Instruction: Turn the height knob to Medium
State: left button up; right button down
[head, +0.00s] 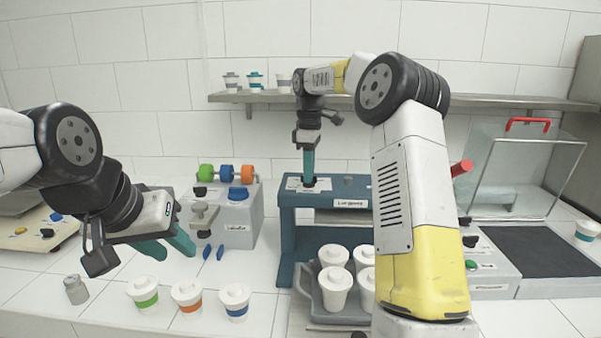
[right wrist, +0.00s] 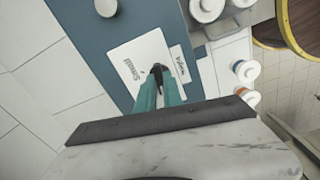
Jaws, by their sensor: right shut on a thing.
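The height knob (right wrist: 157,70) is small and black, on a white label plate (right wrist: 135,62) on top of the blue machine (head: 288,215). In the right wrist view the plate reads "Small" on the left; another label on the right is too small to read surely. My right gripper (right wrist: 160,85) points down, its teal fingers shut on the knob. In the head view this gripper (head: 309,180) covers most of the knob. The knob's exact pointing direction is hard to tell. My left gripper (head: 168,246) is open and empty above the counter, left of the machine.
White lidded cups (head: 335,283) stand in a grey tray before the machine. Three banded cups (head: 187,294) and a small grey jar (head: 76,290) stand at front left. A grey device with coloured rollers (head: 235,220) is left of the machine. A shelf (head: 420,99) runs behind.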

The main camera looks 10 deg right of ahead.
jog(key=m, duration=0.5)
jog(key=shift+m, duration=2.4)
jog(key=c, duration=1.5)
grip_release()
jog(key=shift+r, duration=0.1)
notch_tip(320, 180, up, 7)
jog(key=shift+f, duration=0.1)
jog(key=shift+r, duration=0.45)
